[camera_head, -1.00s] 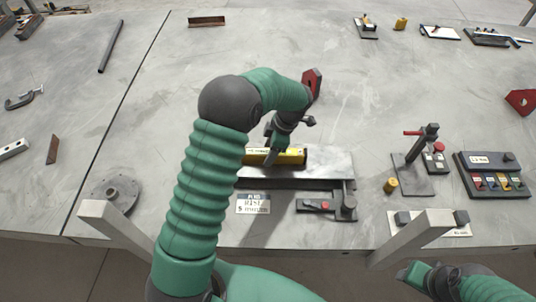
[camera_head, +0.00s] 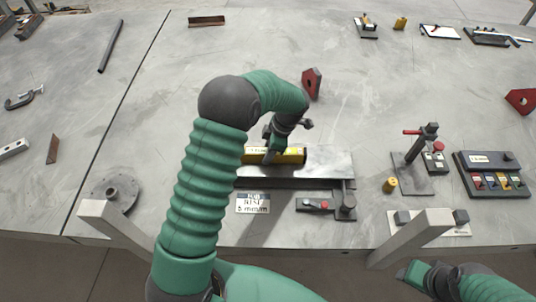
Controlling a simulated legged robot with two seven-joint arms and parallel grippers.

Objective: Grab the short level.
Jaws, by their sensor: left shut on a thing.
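The short level (camera_head: 292,156) is a yellow bar with dark ends and a pale label. It lies along a grey metal plate (camera_head: 330,162) in the middle of the table. My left gripper (camera_head: 272,154) reaches down over the level and is shut on it. My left arm hides part of the plate and the level's left end. I cannot tell whether the level touches the plate. My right gripper (camera_head: 412,272) is at the bottom right, off the table's front edge, and its jaws are not clear.
A label card (camera_head: 253,203) and a small fixture with a red button (camera_head: 324,205) lie in front of the plate. A red block (camera_head: 312,83) stands behind. A clamp stand (camera_head: 419,150), a yellow cylinder (camera_head: 390,185) and a button box (camera_head: 490,174) are at the right.

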